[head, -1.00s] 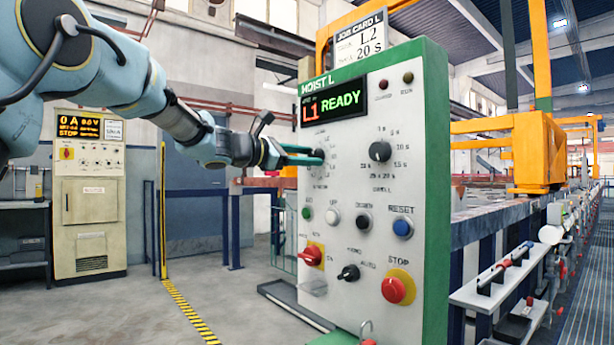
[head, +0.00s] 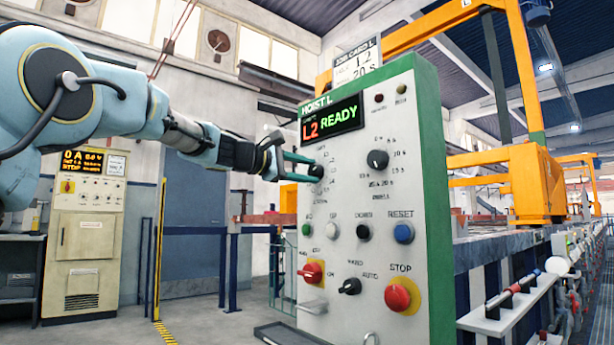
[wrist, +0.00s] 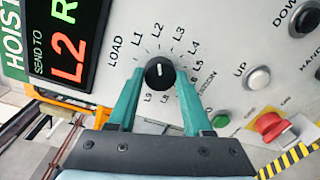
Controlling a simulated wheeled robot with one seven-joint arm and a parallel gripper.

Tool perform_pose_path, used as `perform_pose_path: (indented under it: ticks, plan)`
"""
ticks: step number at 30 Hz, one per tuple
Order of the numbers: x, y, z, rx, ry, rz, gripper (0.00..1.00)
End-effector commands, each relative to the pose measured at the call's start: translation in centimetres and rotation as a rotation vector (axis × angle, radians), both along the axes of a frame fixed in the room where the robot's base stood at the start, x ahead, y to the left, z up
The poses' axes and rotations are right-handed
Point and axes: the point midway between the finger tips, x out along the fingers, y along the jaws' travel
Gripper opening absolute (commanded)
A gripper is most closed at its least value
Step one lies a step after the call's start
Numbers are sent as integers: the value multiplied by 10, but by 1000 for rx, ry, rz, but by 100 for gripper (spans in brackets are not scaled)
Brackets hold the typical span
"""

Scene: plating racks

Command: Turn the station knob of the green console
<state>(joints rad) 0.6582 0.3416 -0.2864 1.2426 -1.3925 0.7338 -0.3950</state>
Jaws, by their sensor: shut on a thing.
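The green console (head: 436,200) has a white front panel and stands in the middle of the head view. Its display (head: 332,118) reads L2 READY. The station knob (wrist: 160,73) is black and round, with its white mark pointing up towards L2 in the wrist view. In the head view the knob (head: 316,171) is partly hidden by my fingers. My gripper (wrist: 160,82) has teal fingers, one on each side of the knob, and is shut on it. The job card (head: 357,62) on top of the console reads L2 and 20 s.
Below the knob are several buttons, a red selector (head: 311,272), a black selector (head: 350,287) and a red STOP button (head: 402,295). A second dial (head: 377,160) sits to the right. A beige cabinet (head: 84,250) stands at the left. Open floor lies between them.

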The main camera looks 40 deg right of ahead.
Motion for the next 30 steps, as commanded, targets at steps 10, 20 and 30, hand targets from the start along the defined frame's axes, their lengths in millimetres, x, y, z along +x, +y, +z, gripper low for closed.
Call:
perform_pose_path:
  ticks: [10,20,30]
  plan:
    - [0,0,-1,2,-5,-1,0]
    - [0,0,-1,0,-5,-1,78]
    - [1,4,0,0,-6,1,80]
